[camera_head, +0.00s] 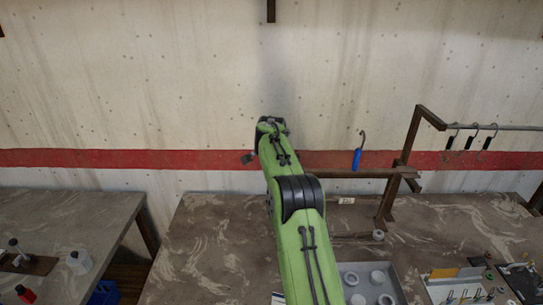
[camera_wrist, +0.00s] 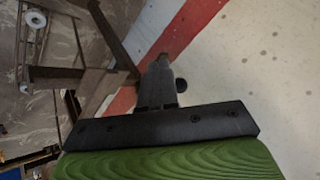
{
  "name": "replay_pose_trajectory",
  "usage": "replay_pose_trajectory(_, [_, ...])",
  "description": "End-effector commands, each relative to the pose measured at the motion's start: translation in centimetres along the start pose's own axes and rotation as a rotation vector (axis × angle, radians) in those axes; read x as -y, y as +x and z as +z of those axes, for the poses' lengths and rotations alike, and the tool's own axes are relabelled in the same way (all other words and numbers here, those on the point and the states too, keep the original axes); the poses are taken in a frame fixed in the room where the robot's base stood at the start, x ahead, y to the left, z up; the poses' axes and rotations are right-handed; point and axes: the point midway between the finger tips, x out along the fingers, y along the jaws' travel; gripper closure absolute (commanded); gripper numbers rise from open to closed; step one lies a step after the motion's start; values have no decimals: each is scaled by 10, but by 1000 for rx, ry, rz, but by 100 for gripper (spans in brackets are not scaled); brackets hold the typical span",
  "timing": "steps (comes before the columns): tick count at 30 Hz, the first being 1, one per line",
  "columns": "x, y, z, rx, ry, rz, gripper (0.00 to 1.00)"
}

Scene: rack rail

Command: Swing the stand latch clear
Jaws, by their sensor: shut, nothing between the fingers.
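The dark brown stand (camera_head: 388,200) rises from the back of the table, with a rail at its top right and a horizontal bar (camera_head: 340,174) reaching left. A small dark piece (camera_head: 412,183) sits where bar and post meet; I cannot tell whether it is the latch. In the wrist view the stand (camera_wrist: 113,38) shows tilted at upper left. My gripper (camera_wrist: 168,58) is shut and empty, its fingers pointing towards the red wall stripe. In the head view my green arm hides most of my gripper.
Several dark hooks (camera_head: 470,140) hang on the rail (camera_head: 510,127). A grey tray (camera_head: 349,270) with round parts lies at the table's front. The table (camera_head: 200,240) is bare left of my arm.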

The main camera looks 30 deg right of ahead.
Motion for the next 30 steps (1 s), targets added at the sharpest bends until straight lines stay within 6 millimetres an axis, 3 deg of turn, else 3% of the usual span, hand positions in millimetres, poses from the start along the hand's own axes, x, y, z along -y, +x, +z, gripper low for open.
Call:
replay_pose_trajectory(15, [39, -84, 20, 1, -1, -1, 100])
replay_pose_trajectory(30, [41, -89, 21, 1, 0, 0, 100])
